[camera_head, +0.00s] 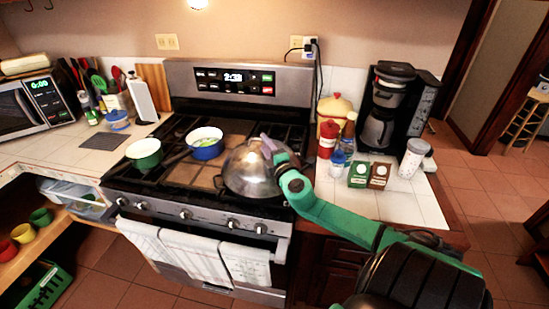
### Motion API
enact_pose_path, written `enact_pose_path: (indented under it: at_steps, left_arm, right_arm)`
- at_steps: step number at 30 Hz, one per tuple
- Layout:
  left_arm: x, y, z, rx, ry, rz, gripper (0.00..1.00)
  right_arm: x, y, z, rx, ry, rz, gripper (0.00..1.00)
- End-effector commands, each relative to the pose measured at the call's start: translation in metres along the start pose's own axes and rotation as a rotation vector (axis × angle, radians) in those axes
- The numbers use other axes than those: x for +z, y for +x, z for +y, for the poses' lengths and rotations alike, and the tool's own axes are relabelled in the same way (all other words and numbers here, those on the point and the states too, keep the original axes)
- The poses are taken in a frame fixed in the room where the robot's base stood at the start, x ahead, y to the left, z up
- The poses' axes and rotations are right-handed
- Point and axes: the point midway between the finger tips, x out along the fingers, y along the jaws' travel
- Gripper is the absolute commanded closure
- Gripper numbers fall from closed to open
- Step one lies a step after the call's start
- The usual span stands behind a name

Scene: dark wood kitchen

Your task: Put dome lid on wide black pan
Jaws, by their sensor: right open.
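The shiny metal dome lid (246,172) is over the front right burner of the stove. The wide black pan (238,193) is mostly hidden beneath it; only a dark rim shows along the lid's lower edge. The lid looks roughly level on the pan, but I cannot tell whether it is fully seated. My right gripper (268,145) is open at the upper right of the dome, close to its top. Its fingers hide the top of the lid, so I cannot tell whether they touch it. My left gripper is not in view.
A green pot (144,152) and a blue pot (205,143) stand on the burners to the left. Towels (200,258) hang on the oven door.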

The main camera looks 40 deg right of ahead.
Motion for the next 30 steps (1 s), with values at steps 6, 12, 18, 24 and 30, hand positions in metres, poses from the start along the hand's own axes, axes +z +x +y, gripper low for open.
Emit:
enact_pose_path:
  at_steps: [6, 12, 18, 24, 30]
  left_arm:
    - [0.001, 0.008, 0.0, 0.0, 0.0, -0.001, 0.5]
    - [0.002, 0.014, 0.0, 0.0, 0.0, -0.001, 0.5]
    - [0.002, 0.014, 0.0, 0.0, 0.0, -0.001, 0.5]
    - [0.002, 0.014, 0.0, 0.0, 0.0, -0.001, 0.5]
    - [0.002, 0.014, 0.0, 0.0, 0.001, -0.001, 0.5]
  right_arm:
    - [0.0, -0.04, -0.004, -0.004, 0.003, 0.001, 0.58]
    - [0.0, -0.071, -0.002, -0.002, 0.002, 0.0, 0.58]
    - [0.0, -0.076, 0.001, 0.001, 0.0, 0.0, 0.58]
    - [0.0, -0.076, 0.001, 0.001, 0.0, 0.0, 0.58]
    - [0.0, -0.076, 0.001, 0.0, 0.002, -0.001, 0.58]
